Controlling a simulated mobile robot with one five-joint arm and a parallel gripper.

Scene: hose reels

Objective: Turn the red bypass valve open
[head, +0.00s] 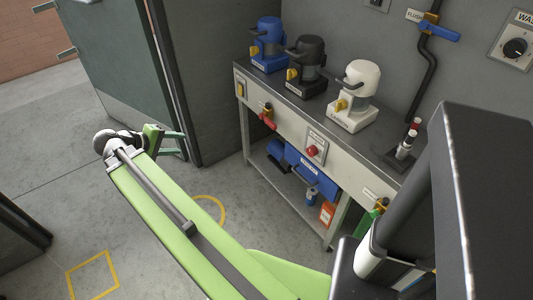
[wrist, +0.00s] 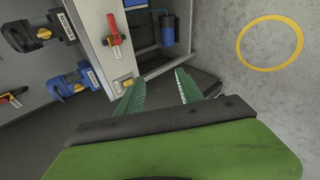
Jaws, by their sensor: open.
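A red-handled valve (head: 267,120) with a brass-coloured body is mounted on the light front panel of the bench, near its left end. The wrist view shows a red lever valve (wrist: 116,40) on a light panel, above and left of the fingers, beside a small label that I cannot read. My gripper (head: 180,144) is in the air over the floor, left of the bench and apart from the valve. Its green fingers (wrist: 155,82) are spread, with nothing between them.
The bench (head: 376,143) carries blue (head: 268,45), black (head: 306,68) and white (head: 355,97) machines. A red button (head: 312,152) sits on its front. A dark door (head: 118,60) stands behind my gripper. Floor around the yellow circle (wrist: 270,66) is clear.

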